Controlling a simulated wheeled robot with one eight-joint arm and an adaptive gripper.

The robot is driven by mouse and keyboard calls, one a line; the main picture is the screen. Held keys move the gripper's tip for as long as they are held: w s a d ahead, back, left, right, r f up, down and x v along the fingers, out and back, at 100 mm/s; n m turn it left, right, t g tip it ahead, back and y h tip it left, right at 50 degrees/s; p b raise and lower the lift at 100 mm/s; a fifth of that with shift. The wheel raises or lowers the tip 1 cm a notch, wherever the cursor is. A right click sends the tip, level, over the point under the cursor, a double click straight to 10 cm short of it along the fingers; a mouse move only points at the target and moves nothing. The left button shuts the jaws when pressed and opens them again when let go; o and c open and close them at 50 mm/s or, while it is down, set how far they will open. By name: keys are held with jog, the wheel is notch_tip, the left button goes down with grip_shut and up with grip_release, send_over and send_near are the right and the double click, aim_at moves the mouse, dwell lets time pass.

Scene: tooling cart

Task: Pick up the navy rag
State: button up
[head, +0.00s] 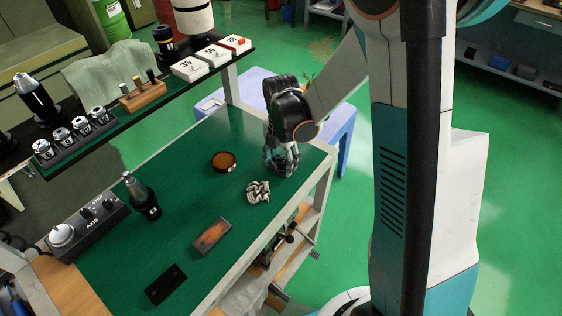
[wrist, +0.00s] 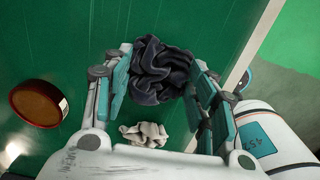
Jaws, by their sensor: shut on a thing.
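The navy rag (wrist: 163,78) is a dark, crumpled bundle on the green cart top. In the wrist view it lies between the two fingers of my gripper (wrist: 160,68), which is shut on it. In the head view my gripper (head: 282,166) points down at the far right end of the cart top, and its fingers mostly hide the rag. I cannot tell whether the rag is clear of the surface.
A pale crumpled rag (head: 258,192) lies close to my gripper. A round brown tin (head: 224,161), a rust-marked block (head: 211,237), a black plate (head: 166,285) and a dark tool holder (head: 143,198) stand on the cart top (head: 187,190). A loaded upper shelf (head: 130,118) runs behind.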

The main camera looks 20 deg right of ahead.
aim_at(281, 161)
notch_tip(281, 161, up, 20)
jog(key=p, duration=0.5)
jog(key=shift+f, duration=0.25)
